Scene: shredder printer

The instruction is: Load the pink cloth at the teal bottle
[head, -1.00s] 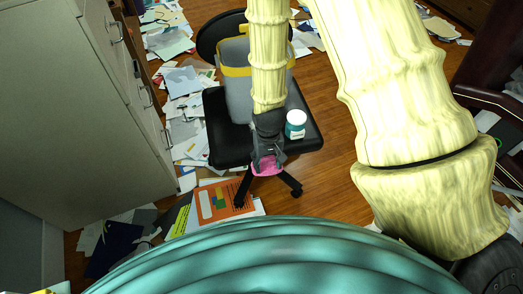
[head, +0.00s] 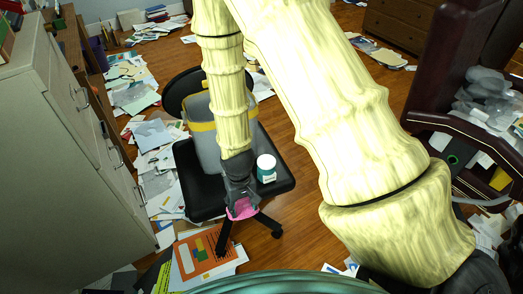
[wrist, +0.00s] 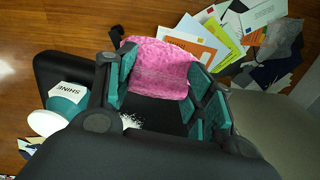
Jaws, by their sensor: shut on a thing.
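The pink cloth (head: 243,209) is in my gripper (head: 240,198), at the front edge of a black office chair's seat. In the wrist view the cloth (wrist: 160,68) spreads between and beyond the teal-padded fingers of my gripper (wrist: 163,88), which are shut on it. The teal bottle (head: 266,172) with a white lid stands on the chair seat, just right of my gripper and apart from it. In the wrist view the bottle (wrist: 66,100) is at the left, with "SHINE" on its label.
The black chair seat (head: 283,178) also bears a grey bin (head: 205,140) with a yellow band, partly behind my arm. A grey cabinet (head: 70,150) stands at the left. Papers (head: 150,135) litter the floor. A dark red unit (head: 450,75) with bags stands at the right.

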